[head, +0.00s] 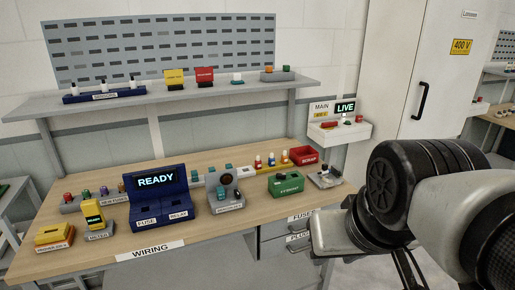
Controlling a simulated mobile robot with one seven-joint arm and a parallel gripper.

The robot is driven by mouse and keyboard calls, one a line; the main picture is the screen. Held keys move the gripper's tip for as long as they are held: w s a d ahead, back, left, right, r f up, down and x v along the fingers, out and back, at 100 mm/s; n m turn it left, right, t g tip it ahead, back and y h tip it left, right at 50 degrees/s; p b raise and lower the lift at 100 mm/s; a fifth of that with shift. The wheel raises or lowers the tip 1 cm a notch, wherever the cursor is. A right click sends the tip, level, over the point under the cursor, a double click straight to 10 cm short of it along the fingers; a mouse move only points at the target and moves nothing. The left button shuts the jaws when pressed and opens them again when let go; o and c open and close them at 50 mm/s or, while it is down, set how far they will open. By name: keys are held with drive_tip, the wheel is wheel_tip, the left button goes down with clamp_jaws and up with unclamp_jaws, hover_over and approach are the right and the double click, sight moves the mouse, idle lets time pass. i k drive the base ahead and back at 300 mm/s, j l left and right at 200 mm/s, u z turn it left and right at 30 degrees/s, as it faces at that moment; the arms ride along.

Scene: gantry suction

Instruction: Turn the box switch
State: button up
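No label names a box switch, and I cannot tell which of two boxes it is. A white wall box (348,134) marked MAIN stands right of the bench, with a small red part on top and a lit display (346,108) reading LIVE. A small grey box (324,180) with a dark upright part on top sits at the bench's right end. My arm fills the right side of the picture, in front of the cabinet.
The wooden bench (190,222) holds a blue READY station (157,196), a yellow meter (93,215), a green box (286,184) and a red bin (303,155). A shelf (130,110) runs above. A tall cabinet (400,60) marked 400 V stands right.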

sight(278, 175)
drive_tip(key=i+l+u, duration=0.15)
drive_tip(key=i+l, duration=0.55)
drive_tip(key=i, duration=0.2)
drive_tip(key=i+l, duration=0.3)
drive_tip(key=i, duration=0.25)
